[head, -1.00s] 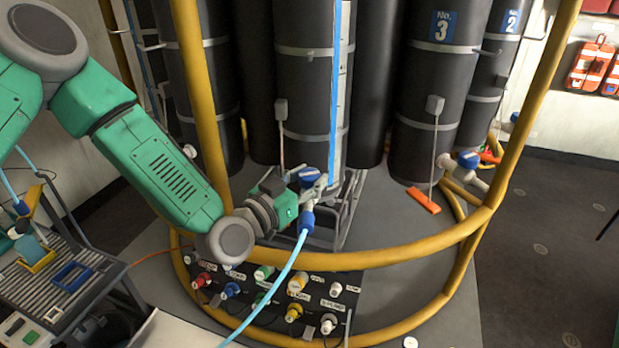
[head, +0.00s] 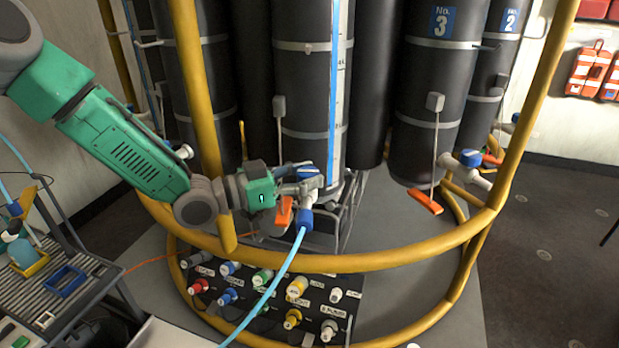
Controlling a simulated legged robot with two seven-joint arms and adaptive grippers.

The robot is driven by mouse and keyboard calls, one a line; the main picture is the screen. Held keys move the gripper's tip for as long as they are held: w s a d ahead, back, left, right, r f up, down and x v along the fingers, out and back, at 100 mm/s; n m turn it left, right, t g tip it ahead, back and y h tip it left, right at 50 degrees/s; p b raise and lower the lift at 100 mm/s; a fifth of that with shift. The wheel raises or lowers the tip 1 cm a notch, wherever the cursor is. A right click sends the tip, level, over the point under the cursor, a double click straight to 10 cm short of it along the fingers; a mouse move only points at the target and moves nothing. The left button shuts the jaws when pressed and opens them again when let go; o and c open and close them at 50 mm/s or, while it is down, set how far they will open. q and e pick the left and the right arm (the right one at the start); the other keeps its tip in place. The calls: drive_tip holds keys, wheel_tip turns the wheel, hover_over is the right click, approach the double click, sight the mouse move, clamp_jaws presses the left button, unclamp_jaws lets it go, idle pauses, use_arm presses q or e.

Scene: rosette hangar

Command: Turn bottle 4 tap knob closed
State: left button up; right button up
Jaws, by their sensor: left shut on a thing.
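The blue tap knob (head: 308,172) sits on a pale tap at the foot of the middle dark bottle (head: 300,90). No number shows on this bottle. My left gripper (head: 297,178) reaches it from the left, its grey fingers shut on the knob and partly hiding it. A blue hose fitting (head: 304,219) with a light blue hose (head: 278,278) hangs below the tap. How far the knob is turned cannot be made out. My right gripper is out of view.
A yellow rail (head: 360,262) curves in front of the bottles, with a yellow post (head: 197,90) on the left. A connector panel (head: 270,300) is below. An orange paddle (head: 283,216) hangs by the tap. Bottle 3 (head: 432,90) stands right.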

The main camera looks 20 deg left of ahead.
use_arm(q)
drive_tip(key=shift+r, duration=0.1)
idle(0.3)
drive_tip(key=o, duration=1.2)
drive_tip(key=shift+a, duration=0.2)
drive_tip(key=shift+a, duration=0.1)
drive_tip(key=v, duration=1.2)
